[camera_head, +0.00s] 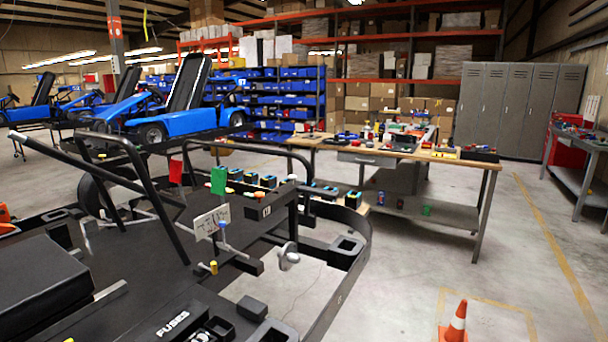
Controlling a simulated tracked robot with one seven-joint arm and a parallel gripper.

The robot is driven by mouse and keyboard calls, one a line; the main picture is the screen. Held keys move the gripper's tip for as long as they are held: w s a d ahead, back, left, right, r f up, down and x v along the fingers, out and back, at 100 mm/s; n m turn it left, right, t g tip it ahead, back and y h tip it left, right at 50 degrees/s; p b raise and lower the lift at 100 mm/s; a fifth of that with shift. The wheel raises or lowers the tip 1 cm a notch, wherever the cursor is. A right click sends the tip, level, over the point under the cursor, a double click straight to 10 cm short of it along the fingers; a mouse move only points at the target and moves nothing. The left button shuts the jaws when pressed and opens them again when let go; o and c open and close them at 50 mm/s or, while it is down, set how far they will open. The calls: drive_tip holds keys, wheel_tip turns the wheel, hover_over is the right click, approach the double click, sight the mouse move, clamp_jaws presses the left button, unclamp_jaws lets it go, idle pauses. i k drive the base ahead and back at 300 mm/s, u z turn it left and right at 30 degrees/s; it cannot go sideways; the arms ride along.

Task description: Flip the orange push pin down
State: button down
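My gripper is not in view. I cannot tell for sure which part is the orange push pin. A small orange-yellow knob (214,267) stands upright on the black kart stand (172,290), just below a white sign. A blue-topped pin (222,228) stands near the sign. These parts are too small to show how any pin is turned.
A white sign (211,222), a red flag (176,172) and a green flag (218,180) rise from the stand among black tubes. A cluttered workbench (480,163) stands behind. An orange cone (457,322) is at the lower right. Open concrete floor lies right of the stand.

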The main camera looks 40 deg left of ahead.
sight(260, 195)
drive_tip(key=u, duration=0.35)
drive_tip(key=i, duration=1)
drive_tip(key=u, duration=0.9)
drive_tip(key=i, duration=0.5)
drive_tip(key=u, duration=0.35)
drive_tip(key=k, duration=0.95)
drive_tip(key=u, duration=0.2)
drive_tip(key=i, duration=0.95)
drive_tip(key=z, duration=0.15)
